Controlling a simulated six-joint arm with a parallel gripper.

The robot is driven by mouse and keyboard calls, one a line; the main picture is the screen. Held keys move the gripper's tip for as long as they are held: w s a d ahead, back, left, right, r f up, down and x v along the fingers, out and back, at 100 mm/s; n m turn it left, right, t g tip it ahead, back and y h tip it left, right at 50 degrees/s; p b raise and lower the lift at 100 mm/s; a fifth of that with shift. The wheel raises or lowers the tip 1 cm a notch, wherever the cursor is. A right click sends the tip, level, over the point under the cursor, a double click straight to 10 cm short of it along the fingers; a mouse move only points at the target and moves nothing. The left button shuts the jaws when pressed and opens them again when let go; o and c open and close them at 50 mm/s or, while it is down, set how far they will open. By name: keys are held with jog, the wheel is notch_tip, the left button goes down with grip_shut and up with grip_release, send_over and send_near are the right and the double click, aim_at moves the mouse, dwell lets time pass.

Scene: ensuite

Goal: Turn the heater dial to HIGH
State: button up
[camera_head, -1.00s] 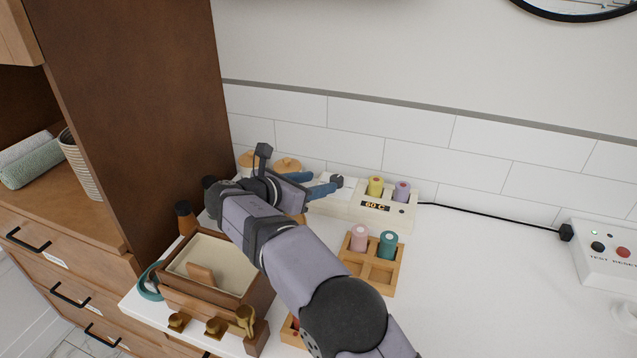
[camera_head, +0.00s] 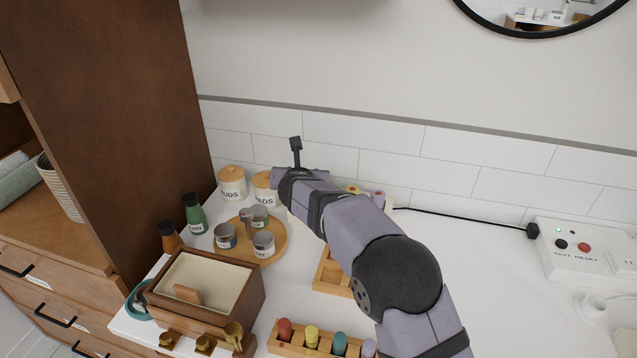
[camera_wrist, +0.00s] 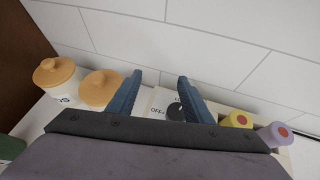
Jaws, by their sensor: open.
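The heater is a cream box (camera_wrist: 159,98) in the wrist view, with a dark round dial (camera_wrist: 174,112) and an "OFF" label left of it. Other dial markings are partly covered, and I cannot read the dial's setting. My gripper (camera_wrist: 159,76) is open, its two blue fingers apart above the heater, with the dial seen between them near the right finger. I cannot tell whether a finger touches it. In the head view my arm hides most of the heater and the dial.
Two wooden-lidded jars (camera_head: 232,182) stand left of the heater, by the tiled wall. A round wooden tray (camera_head: 277,240) holds metal tins. A white TEST/RESET box (camera_head: 580,250) is at the right.

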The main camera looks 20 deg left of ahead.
jog(key=shift+w+d+r+n+g+y+p, duration=0.15)
jog(key=shift+d+r+n+g+y+p, duration=0.3)
jog(key=shift+y, duration=0.25)
jog(key=shift+d+r+n+g+y+p, duration=0.1)
jog(key=shift+d+n+g+y+p, duration=0.25)
jog(key=shift+n+y, duration=0.3)
jog(key=d+n+y, duration=0.1)
jog(key=s+d+f+n+g+y, duration=0.1)
jog(key=d, duration=0.1)
jog(key=s+d+n+g+y, duration=0.1)
jog(key=d+n, duration=0.1)
jog(key=shift+s+d+f, duration=0.1)
jog(key=shift+s+f, duration=0.15)
jog(key=shift+f, duration=0.15)
jog(key=s+d+n+y, duration=0.1)
jog(key=s+d+n, duration=0.1)
jog(key=d, duration=0.1)
jog(key=shift+s+d+r+g+y+p, duration=0.1)
jog(key=shift+s+r+g+y+p, duration=0.05)
jog(key=shift+s+g+y+p, duration=0.2)
jog(key=shift+s+d+r+n+g, duration=0.15)
jog(key=shift+s+d+n+g, duration=0.1)
jog(key=shift+s+d+n, duration=0.2)
jog(key=shift+a+y, duration=0.1)
jog(key=shift+y, duration=0.2)
jog(key=shift+w+a, duration=0.1)
jog(key=shift+p+x, duration=1.1)
jog(key=shift+x, duration=2.5)
